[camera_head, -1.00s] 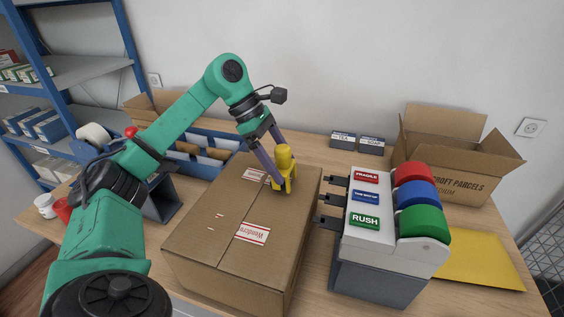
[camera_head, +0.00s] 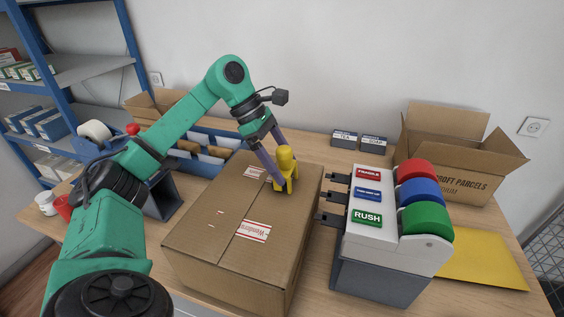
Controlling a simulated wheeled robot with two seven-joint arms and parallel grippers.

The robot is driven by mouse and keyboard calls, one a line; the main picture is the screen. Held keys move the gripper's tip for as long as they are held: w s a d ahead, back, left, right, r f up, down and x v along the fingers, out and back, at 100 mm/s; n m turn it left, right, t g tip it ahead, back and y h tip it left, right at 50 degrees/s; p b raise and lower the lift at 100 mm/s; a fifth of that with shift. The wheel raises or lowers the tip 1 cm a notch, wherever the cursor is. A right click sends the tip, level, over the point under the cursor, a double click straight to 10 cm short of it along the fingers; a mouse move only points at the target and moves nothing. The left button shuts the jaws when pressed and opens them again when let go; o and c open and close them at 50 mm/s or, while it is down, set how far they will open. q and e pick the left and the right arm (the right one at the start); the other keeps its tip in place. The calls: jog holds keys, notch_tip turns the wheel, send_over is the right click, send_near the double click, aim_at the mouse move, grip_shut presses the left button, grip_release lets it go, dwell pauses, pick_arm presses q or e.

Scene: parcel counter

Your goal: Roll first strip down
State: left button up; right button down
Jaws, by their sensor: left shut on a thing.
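A closed brown cardboard box (camera_head: 215,245) lies on the table in front of me. A white strip with red edges and lettering (camera_head: 253,231) lies across its top near the front. Another red-and-white strip (camera_head: 253,172) shows near the back, partly hidden by the gripper. My left gripper (camera_head: 277,182) is shut on a yellow roller tool (camera_head: 286,164), which stands upright on the far right part of the box top. The tool's lower end is partly hidden by the fingers. My right gripper is out of view.
A grey label dispenser (camera_head: 378,235) with red, blue and green rolls stands right of the box. An open carton (camera_head: 468,172) and a yellow envelope (camera_head: 483,258) lie beyond it. A blue organizer (camera_head: 205,165) and a tape dispenser (camera_head: 95,131) are at left.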

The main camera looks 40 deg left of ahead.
pick_arm(q)
jog(key=shift+f, duration=0.15)
jog(key=shift+s+a+b, duration=0.2)
jog(key=shift+s+a, duration=0.05)
jog(key=shift+a, duration=0.35)
jog(key=shift+s+a+b, duration=0.2)
jog(key=shift+a, duration=0.4)
jog(key=shift+s+a, duration=0.1)
jog(key=shift+a, duration=0.15)
jog(key=shift+s+a, duration=0.2)
jog(key=shift+a, duration=0.35)
jog(key=shift+s+a, duration=0.15)
jog(key=shift+a, duration=0.4)
jog(key=shift+s+a, duration=0.1)
jog(key=shift+a, duration=0.2)
jog(key=shift+s+a+b, duration=0.15)
jog(key=shift+s+a, duration=0.1)
jog(key=shift+a, duration=0.5)
jog(key=shift+s+a+b, duration=0.15)
jog(key=shift+s+a, duration=0.1)
jog(key=shift+a, duration=0.45)
